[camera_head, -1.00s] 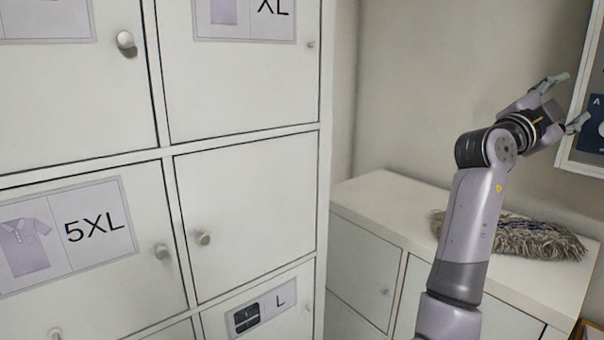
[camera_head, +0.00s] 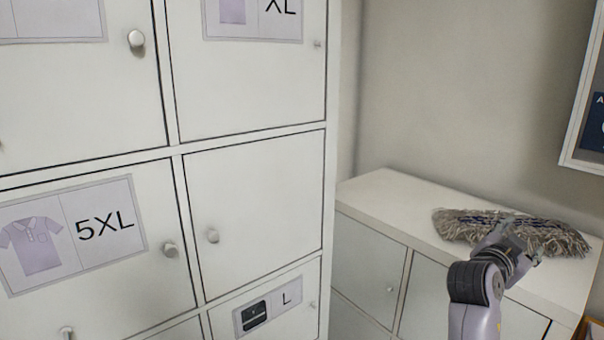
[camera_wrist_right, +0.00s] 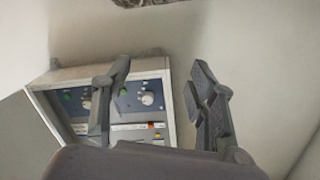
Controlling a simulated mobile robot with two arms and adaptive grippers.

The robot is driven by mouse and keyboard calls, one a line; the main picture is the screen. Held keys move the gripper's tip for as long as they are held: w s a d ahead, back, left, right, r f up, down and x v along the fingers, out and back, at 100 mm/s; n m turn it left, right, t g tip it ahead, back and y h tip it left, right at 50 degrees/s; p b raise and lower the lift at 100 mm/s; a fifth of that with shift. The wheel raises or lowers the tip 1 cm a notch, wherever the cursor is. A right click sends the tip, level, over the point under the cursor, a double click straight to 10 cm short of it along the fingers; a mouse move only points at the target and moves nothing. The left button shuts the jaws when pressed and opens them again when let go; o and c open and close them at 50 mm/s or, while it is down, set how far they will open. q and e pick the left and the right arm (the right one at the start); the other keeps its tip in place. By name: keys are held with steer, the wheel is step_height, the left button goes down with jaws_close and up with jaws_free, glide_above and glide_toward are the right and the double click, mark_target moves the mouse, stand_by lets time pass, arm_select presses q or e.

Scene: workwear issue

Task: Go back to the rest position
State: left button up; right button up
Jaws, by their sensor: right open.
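My right gripper (camera_head: 524,242) is low at the right in the head view, in front of the grey mop head (camera_head: 460,226) on the low white cabinet (camera_head: 392,196). The gripper hides part of the mop head. I cannot tell from this view whether it touches it. In the right wrist view its two fingers (camera_wrist_right: 160,95) stand apart with nothing between them. My left gripper is not in view.
A tall white locker block (camera_head: 255,200) with round knobs and size labels fills the left. A framed board (camera_head: 580,140) hangs on the right wall. In the right wrist view, a panel with dials (camera_wrist_right: 148,97) shows behind the fingers.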

steer(key=s+a+f+n+y, duration=0.2)
steer(key=s+a+f+n, duration=0.15)
steer(key=f, duration=0.45)
steer(key=s+a+f+n+g+y, duration=0.1)
steer(key=s+a+f+n+y, duration=0.2)
steer(key=f, duration=0.4)
steer(key=s+a+f+n+y, duration=0.2)
steer(key=s+f, duration=0.3)
steer(key=f, duration=0.3)
steer(key=s+a+f+n+g+y, duration=0.25)
steer(key=s+a+f, duration=0.2)
steer(key=s, duration=0.35)
steer(key=s+a+f+n+g+y, duration=0.25)
steer(key=s+a, duration=0.25)
steer(key=s, duration=0.3)
steer(key=s+a+f+n+g+y, duration=0.1)
steer(key=s+a+f+n+y, duration=0.15)
steer(key=s+a+f, duration=0.4)
step_height(320, 180, down, 31)
steer(key=s+d+g+b, duration=0.1)
steer(key=s+d+b, duration=0.1)
steer(key=b, duration=0.4)
steer(key=s+d+f+n+g+h+b, duration=0.1)
steer(key=s+f+b, duration=0.3)
steer(key=s+f, duration=1.2)
step_height(320, 180, down, 4)
steer(key=shift+s+d+r, duration=0.2)
steer(key=shift+s+d, duration=0.15)
steer(key=shift+d, duration=0.55)
